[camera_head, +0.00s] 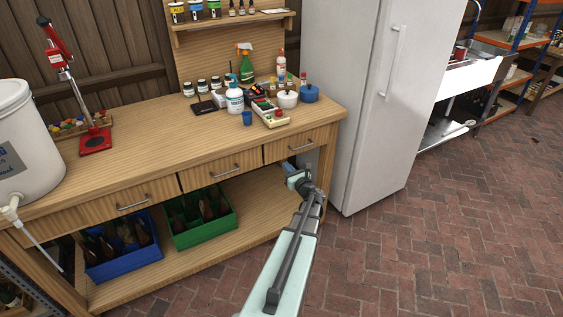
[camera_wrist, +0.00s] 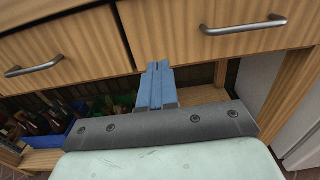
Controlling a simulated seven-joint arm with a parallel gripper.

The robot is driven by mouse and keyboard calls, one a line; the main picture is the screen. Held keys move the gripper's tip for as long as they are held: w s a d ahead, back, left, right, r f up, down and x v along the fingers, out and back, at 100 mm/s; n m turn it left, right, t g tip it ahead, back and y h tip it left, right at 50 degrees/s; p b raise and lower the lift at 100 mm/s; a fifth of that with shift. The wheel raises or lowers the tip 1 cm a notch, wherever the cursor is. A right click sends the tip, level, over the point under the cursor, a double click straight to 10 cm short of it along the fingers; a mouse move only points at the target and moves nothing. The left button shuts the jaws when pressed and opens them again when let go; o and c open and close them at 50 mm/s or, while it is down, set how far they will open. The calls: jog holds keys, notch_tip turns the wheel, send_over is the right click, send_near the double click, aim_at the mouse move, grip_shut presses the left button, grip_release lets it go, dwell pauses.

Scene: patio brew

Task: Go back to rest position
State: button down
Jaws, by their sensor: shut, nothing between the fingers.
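My gripper (camera_head: 291,172) is in front of the wooden workbench, just below the right-hand drawer (camera_head: 285,149). In the wrist view its blue fingers (camera_wrist: 157,72) are together, with nothing between them. They point toward the bench front near the gap between two drawers. The right drawer's metal handle (camera_wrist: 243,27) is to the right of the fingers and apart from them. Another handle (camera_wrist: 33,68) is to the left. The drawers look shut. My arm reaches in from the lower part of the head view.
A blue crate (camera_head: 124,268) and a green crate (camera_head: 206,235) of bottles stand on the lower shelf. A white fridge (camera_head: 352,110) stands close to the right. Bottles, jars and pots crowd the benchtop (camera_head: 170,130). The brick floor (camera_head: 440,240) at right is clear.

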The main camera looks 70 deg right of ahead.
jog(key=v, duration=0.5)
jog(key=shift+s+a, duration=0.3)
jog(key=w+a+f+n+g+y, duration=0.2)
jog(key=a+f+n+g+y, duration=0.2)
jog(key=a+f+n+y, duration=0.65)
jog(key=w+a+f+n+g+y, duration=0.2)
jog(key=a+f+n+g+y, duration=0.25)
jog(key=a+f+n, duration=0.95)
jog(key=w+a+f+n+g, duration=0.2)
jog(key=a+n, duration=0.4)
jog(key=a, duration=1)
jog(key=w+a+f+n+g+h, duration=0.1)
jog(key=a+n+g, duration=0.4)
jog(key=a, duration=1.1)
jog(key=w+a+f+n+g+h, duration=0.1)
jog(key=w+a+f+n+g, duration=0.2)
jog(key=a+n, duration=0.6)
jog(key=a+g, duration=0.1)
jog(key=a, duration=0.6)
jog(key=shift+f, duration=0.2)
